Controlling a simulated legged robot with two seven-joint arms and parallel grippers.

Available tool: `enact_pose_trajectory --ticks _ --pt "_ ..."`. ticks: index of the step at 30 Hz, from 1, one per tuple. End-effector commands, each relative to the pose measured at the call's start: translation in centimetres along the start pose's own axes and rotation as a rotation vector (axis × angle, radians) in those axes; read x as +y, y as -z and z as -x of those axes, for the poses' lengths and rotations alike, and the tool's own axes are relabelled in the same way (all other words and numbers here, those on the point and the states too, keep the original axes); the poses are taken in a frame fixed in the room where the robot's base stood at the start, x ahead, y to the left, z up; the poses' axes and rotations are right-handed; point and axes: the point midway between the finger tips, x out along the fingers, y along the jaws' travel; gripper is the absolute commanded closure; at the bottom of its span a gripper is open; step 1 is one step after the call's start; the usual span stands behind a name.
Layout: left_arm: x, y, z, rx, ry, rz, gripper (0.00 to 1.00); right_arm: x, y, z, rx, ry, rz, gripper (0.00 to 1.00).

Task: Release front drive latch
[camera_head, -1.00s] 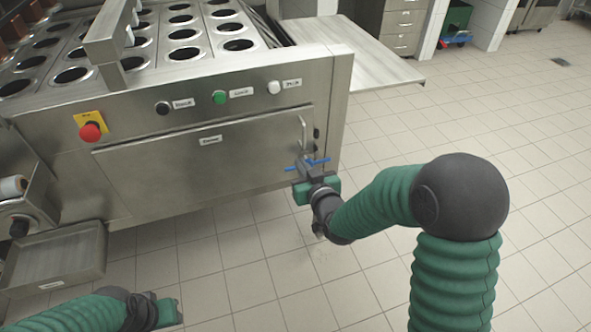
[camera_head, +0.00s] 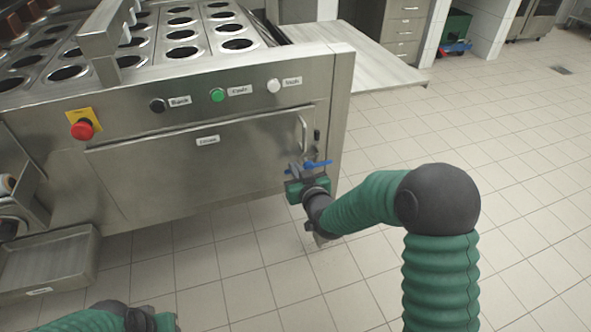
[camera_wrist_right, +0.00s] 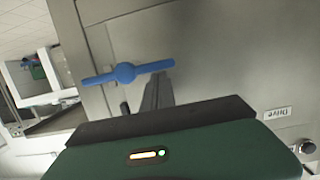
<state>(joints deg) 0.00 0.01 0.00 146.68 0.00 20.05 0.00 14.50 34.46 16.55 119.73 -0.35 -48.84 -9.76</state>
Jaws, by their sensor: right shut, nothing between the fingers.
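The blue latch handle (camera_head: 318,164) sits at the lower right corner of the steel drive panel (camera_head: 215,165). In the right wrist view the blue handle (camera_wrist_right: 126,73) is a bar with a round hub, lying nearly level with its right end a little higher. My right gripper (camera_head: 296,169) is at the panel front and covers the handle's left part in the head view. Its dark fingers (camera_wrist_right: 158,90) are shut and empty, with their tips close to the bar's right arm. I cannot tell whether they touch. My left gripper (camera_head: 158,321) shows only partly at the bottom edge.
A vertical bar handle (camera_head: 301,134) stands on the panel just above the latch. A red stop button (camera_head: 82,129) and black, green and white buttons line the machine front. A tray (camera_head: 50,265) juts out at lower left. The tiled floor at right is clear.

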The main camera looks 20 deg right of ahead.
Motion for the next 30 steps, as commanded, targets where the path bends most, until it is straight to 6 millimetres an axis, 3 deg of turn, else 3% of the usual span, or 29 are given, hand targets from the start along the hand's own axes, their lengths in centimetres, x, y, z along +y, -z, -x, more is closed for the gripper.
enact_pose_trajectory --ticks 11,30 --pt "0.0 -0.1 -0.5 0.0 0.0 0.0 0.64 -0.6 -0.9 -0.2 -0.001 -0.033 0.145 1.0" --pt "0.0 -0.2 -0.7 0.0 0.0 0.0 0.64 -0.8 -4.0 -1.0 -0.002 -0.174 0.713 1.0"
